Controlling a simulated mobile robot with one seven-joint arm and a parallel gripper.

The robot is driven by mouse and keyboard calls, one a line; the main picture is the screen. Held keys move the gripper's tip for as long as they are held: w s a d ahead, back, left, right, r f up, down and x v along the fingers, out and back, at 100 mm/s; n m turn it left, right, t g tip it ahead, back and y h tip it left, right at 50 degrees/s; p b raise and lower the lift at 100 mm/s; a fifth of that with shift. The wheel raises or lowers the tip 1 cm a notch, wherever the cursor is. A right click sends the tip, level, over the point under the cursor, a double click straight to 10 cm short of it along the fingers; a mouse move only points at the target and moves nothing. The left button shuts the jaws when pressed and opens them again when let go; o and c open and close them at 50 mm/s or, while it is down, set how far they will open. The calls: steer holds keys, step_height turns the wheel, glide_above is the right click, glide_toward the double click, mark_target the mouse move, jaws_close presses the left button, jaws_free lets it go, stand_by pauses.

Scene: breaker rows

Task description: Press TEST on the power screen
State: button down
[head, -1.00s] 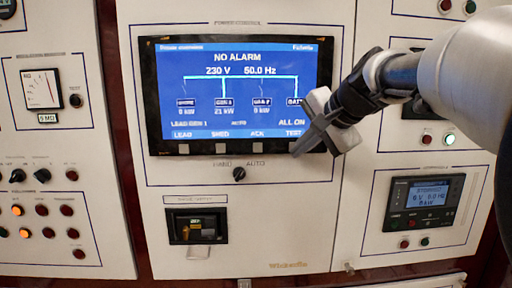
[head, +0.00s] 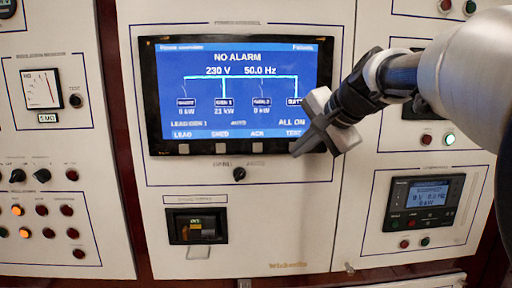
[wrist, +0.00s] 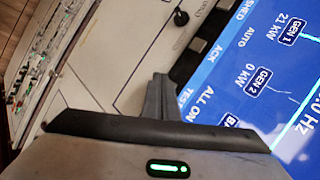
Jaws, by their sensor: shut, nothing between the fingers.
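The power screen (head: 235,85) is a blue display in a black frame on the white panel. It reads NO ALARM, 230 V and 50.0 Hz. Its bottom row of labels reads LEAD, SHED, ACK and TEST (head: 293,133), with grey keys in the frame below. My gripper (head: 296,153) is shut and empty, its tip at the lower right corner of the screen, over the place below TEST. The key under TEST is hidden behind it. In the wrist view the closed fingers (wrist: 160,84) reach the frame beside the TEST label (wrist: 185,104). I cannot tell whether they touch.
Below the screen are a black selector knob (head: 239,174) and a small dark device (head: 197,226). A controller with a small display (head: 424,203) sits at the lower right. Lamps and knobs fill the left panel (head: 45,205).

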steer(key=shift+w, duration=0.15)
steer(key=shift+w, duration=0.3)
steer(key=shift+w+p, duration=0.4)
steer(key=shift+w, duration=0.05)
stand_by(0.8)
steer(key=shift+s, duration=0.15)
steer(key=shift+s+b, duration=0.35)
steer(key=shift+s, duration=0.35)
steer(key=shift+s, duration=0.1)
steer(key=s+b, duration=0.1)
steer(key=s, duration=0.3)
steer(key=shift+s+b, duration=0.3)
steer(key=shift+s, duration=0.1)
stand_by(0.4)
